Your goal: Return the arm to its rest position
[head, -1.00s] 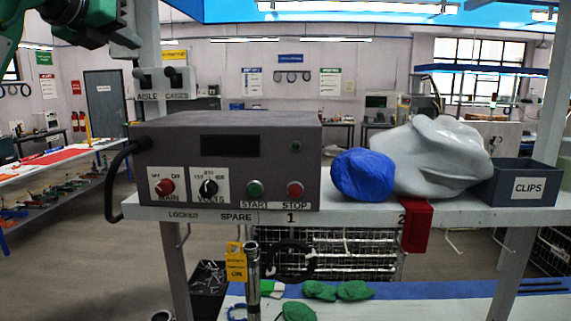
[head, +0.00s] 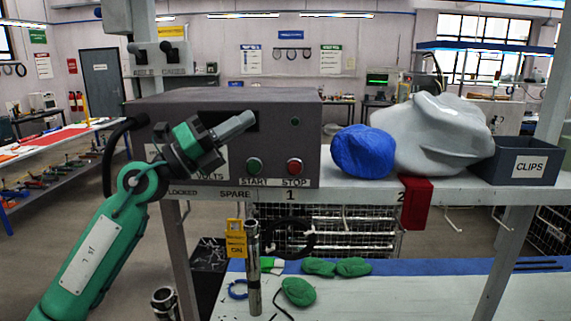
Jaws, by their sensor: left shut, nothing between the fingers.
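My left arm, green and grey, comes in from the lower left. Its gripper (head: 236,124) is shut and empty, in front of the grey control box (head: 300,120) on the shelf. It points up and to the right, a little above the green START button (head: 254,166). The red STOP button (head: 294,166) shows to its right. The arm hides the box's left-hand switches and part of the dark display. I cannot tell whether the gripper touches the box. My right gripper is not in view.
The shelf (head: 345,190) also bears a blue bundle (head: 363,152), a grey covered shape (head: 430,135) and a CLIPS bin (head: 516,160). Below are a metal tube (head: 253,265) and green pieces (head: 299,291) on the bench (head: 400,298).

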